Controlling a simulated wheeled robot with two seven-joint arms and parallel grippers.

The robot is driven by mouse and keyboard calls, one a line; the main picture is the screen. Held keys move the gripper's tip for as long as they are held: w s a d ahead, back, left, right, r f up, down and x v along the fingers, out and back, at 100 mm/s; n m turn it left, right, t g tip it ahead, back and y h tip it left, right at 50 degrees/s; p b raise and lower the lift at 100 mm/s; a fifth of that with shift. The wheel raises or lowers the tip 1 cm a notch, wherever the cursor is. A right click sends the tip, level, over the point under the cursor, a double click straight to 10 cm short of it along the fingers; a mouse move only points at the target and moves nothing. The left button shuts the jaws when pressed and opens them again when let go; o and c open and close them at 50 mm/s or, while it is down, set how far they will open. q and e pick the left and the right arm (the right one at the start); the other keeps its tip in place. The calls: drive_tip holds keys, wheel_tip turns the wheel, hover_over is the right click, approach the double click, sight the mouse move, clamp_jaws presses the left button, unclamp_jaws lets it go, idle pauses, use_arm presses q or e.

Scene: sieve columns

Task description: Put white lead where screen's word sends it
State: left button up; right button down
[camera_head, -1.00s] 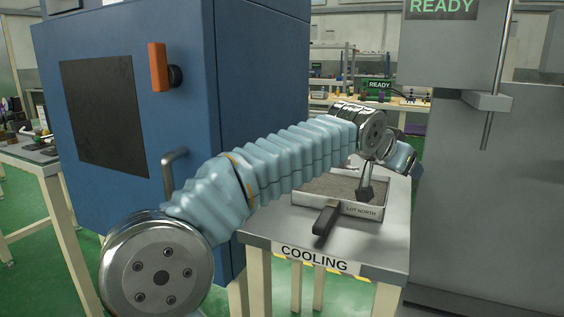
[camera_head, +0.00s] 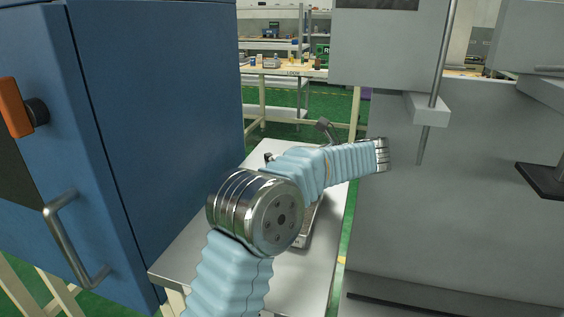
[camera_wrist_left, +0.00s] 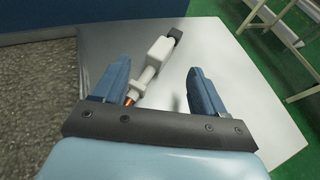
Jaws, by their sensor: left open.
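The white lead (camera_wrist_left: 155,58) lies on the pale table top (camera_wrist_left: 220,60) in the left wrist view, with a dark block at its far end and a coppery tip at its near end. My left gripper (camera_wrist_left: 159,72) is open, its blue fingers on either side of the lead, the near tip beside the left finger; I cannot tell whether they touch. In the head view my left arm crosses above the grey table (camera_head: 195,265) and hides most of the tray (camera_head: 304,232) and the lead. The screen (camera_head: 378,3) is cut off at the top edge, its word unreadable. My right gripper is not in view.
A blue cabinet (camera_head: 160,120) with handles stands left of the table. A grey machine (camera_head: 450,210) with a vertical rod (camera_head: 437,80) stands at the right. A grainy grey surface (camera_wrist_left: 35,110) fills the left of the wrist view. A bench (camera_head: 290,71) stands behind.

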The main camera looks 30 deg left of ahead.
use_arm(q)
drive_tip(key=x, duration=0.6)
drive_tip(key=shift+c, duration=0.3)
drive_tip(key=c, duration=1.2)
drive_tip(key=shift+r, duration=0.1)
